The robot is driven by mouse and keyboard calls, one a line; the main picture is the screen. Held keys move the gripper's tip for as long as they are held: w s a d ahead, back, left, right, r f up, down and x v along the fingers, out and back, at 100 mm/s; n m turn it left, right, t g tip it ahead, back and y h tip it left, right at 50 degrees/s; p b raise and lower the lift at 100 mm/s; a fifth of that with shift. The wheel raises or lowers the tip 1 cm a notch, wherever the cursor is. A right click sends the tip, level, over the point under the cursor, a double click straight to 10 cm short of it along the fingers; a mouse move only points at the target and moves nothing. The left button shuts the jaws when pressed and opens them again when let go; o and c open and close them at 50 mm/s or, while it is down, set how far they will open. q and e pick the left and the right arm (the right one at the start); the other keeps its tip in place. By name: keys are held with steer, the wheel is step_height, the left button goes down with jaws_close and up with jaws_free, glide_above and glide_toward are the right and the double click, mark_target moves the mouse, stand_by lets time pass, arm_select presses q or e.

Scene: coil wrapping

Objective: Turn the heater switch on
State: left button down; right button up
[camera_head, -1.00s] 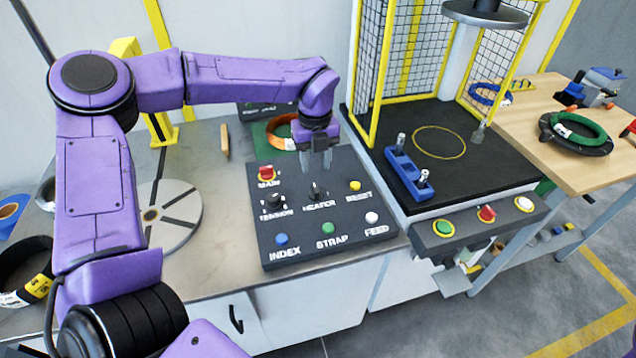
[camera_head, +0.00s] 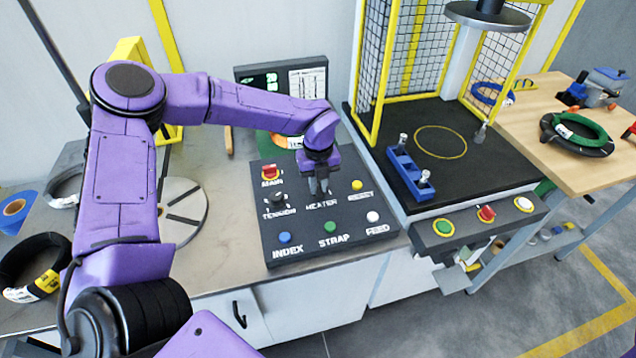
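The black control panel (camera_head: 350,215) lies on the bench, with labels MAIN, TENSION, HEATER, RESET, INDEX, STRAP and FEED. My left gripper (camera_head: 319,190) points down at the heater switch, just above the HEATER label. Its fingers cover the black heater knob, so I cannot see which way the knob is turned, nor whether the fingers grip it. The red MAIN switch (camera_head: 271,172) and the black TENSION knob (camera_head: 278,199) are to the left of my fingers. My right gripper is not in view.
The yellow RESET button (camera_head: 357,185) is close to the right of my fingers. Blue INDEX (camera_head: 284,238), green STRAP (camera_head: 330,227) and white FEED (camera_head: 373,217) buttons line the panel's front. A screen (camera_head: 287,82) stands behind; a yellow-framed cage (camera_head: 378,75) stands to the right.

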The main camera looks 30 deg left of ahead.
arm_select(q)
steer(key=shift+m, duration=0.3)
steer(key=m+p, duration=0.1)
steer(key=m, duration=0.2)
steer(key=shift+m, duration=0.3)
steer(key=m+p, duration=0.1)
steer(key=m, duration=0.3)
steer(key=shift+r+m, duration=0.1)
steer(key=shift+m, duration=0.2)
steer(key=m+p, duration=0.2)
steer(key=m, duration=0.3)
steer(key=shift+m+p, duration=0.55)
steer(key=shift+m, duration=1.55)
steer(key=c, duration=1.1)
jaws_free()
